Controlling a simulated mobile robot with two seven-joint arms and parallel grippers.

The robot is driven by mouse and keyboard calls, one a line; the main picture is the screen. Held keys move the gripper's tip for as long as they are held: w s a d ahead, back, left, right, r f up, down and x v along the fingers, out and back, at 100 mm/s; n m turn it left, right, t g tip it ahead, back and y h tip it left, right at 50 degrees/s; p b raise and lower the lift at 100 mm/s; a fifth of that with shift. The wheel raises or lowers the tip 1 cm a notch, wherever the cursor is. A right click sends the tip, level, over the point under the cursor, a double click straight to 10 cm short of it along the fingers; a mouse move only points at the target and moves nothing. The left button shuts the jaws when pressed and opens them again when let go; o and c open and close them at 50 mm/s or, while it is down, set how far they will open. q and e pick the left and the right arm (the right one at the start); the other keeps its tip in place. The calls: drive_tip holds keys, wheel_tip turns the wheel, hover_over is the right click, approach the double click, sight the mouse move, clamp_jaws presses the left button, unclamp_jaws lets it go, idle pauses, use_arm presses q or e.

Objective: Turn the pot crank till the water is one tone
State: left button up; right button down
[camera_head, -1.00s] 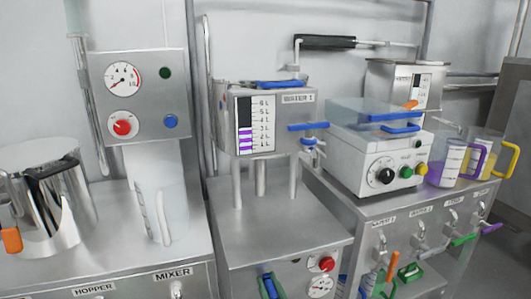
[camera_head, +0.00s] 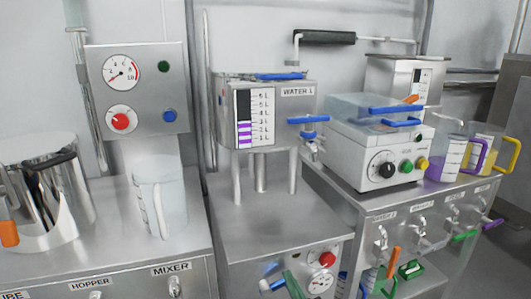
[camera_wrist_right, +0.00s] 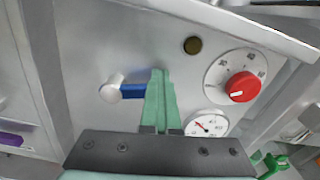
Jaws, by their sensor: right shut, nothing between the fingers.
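My right gripper (camera_head: 293,285) is at the front panel below the WATER 1 tank (camera_head: 298,103). In the right wrist view its green fingers (camera_wrist_right: 161,78) are together with nothing between them. Their tips lie beside a blue lever (camera_wrist_right: 133,91) with a silver round hub (camera_wrist_right: 112,86); whether they touch it I cannot tell. The tank's gauge (camera_head: 252,118) has a dark upper part and purple and white bands below. A steel pot (camera_head: 85,212) with a dark handle stands at the left. I cannot make out a crank on it or water inside it. My left gripper is not in view.
A red knob (camera_wrist_right: 241,87) and a small gauge (camera_wrist_right: 206,124) sit right of my fingers. A mixer jug (camera_head: 160,205) stands on the left bench. Purple and yellow jugs (camera_head: 488,153) stand at the right. The bench top under the tank is mostly clear.

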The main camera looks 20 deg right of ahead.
drive_tip(key=shift+f+b, duration=1.1)
drive_tip(key=shift+f, duration=0.2)
drive_tip(key=shift+a+f, duration=0.1)
drive_tip(key=shift+f, duration=0.05)
drive_tip(key=shift+w+d+r+p, duration=0.1)
drive_tip(key=shift+d+r+p, duration=0.4)
drive_tip(key=shift+r+p, duration=0.4)
drive_tip(key=shift+s+d+r+p, duration=0.1)
drive_tip(key=shift+d+r+p, duration=0.4)
drive_tip(key=shift+r+p, duration=0.35)
drive_tip(key=shift+w+d+r+p, duration=0.1)
drive_tip(key=shift+d+r+p, duration=0.4)
drive_tip(key=shift+r+p, duration=0.4)
drive_tip(key=c, duration=1.1)
unclamp_jaws()
